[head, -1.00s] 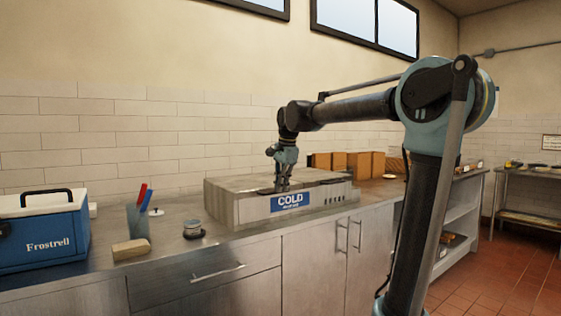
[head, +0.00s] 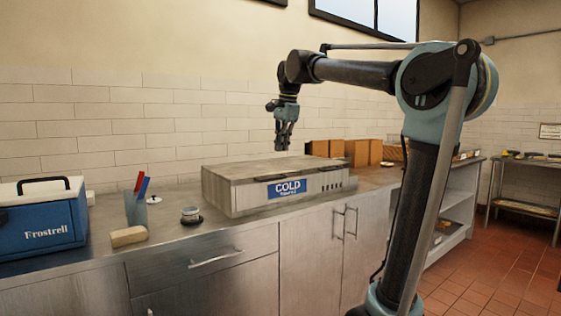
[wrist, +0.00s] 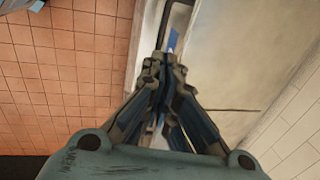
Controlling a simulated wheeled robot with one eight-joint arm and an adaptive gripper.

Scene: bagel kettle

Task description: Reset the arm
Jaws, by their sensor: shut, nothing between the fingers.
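My gripper (head: 283,147) hangs pointing down above the grey cold unit (head: 235,190), with a clear gap between the fingertips and the unit's top. In the wrist view my gripper's fingers (wrist: 163,62) are together with nothing between them. The unit has a blue COLD label (head: 287,188) on its front and dark handles on its lid edge. In the wrist view the unit's pale top (wrist: 225,70) lies below and to the right of the fingers.
On the steel counter (head: 90,262) stand a blue Frostrell cooler (head: 42,232), a holder with red and blue handled tools (head: 137,210), a tan block (head: 128,237) and a small round tin (head: 190,215). Brown boxes (head: 360,153) stand behind the unit. The air above the counter is clear.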

